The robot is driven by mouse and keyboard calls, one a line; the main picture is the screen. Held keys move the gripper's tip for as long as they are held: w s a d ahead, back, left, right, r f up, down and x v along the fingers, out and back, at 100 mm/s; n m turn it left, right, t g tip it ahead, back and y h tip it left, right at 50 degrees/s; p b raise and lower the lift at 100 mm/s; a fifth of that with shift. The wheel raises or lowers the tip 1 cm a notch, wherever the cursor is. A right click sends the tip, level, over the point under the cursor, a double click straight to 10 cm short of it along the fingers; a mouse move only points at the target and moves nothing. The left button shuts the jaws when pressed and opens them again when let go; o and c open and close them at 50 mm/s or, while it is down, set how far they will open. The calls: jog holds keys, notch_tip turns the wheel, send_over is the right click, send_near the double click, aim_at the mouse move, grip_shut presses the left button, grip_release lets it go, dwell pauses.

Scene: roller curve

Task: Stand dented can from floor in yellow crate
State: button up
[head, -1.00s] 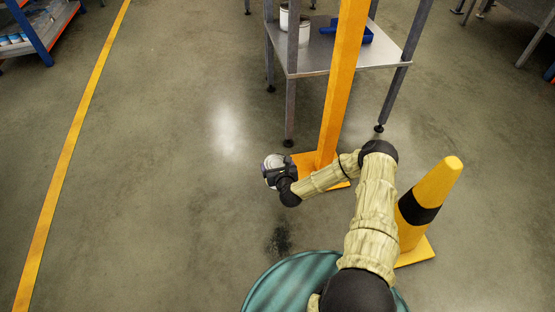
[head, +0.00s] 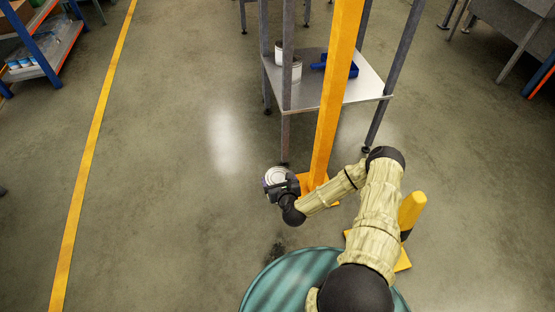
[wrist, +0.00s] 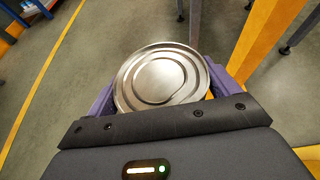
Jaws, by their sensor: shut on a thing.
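A silvery metal can (head: 276,175) is held in my gripper (head: 274,184) out ahead of me, left of the orange post. In the wrist view the can's round ridged lid (wrist: 161,77) faces the camera, between the two purple fingers of my gripper (wrist: 160,86). The fingers are shut on its sides. The can's side wall is mostly hidden, so I cannot see a dent. Bare floor shows around the can in the head view. I see no yellow crate in either view.
An orange post (head: 333,100) on a flat base stands just right of my gripper. A metal table (head: 350,88) with pots and a blue item stands behind it. A shelf (head: 48,55) stands far left. The left floor is open.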

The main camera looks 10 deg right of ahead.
jog(key=s+r+p, duration=0.4)
jog(key=r+p, duration=0.8)
jog(key=r, duration=0.2)
jog(key=s+r+p, duration=0.4)
jog(key=r+p, duration=0.8)
jog(key=r, duration=0.2)
jog(key=shift+s+r+m+p, duration=0.3)
jog(key=shift+s+p, duration=0.1)
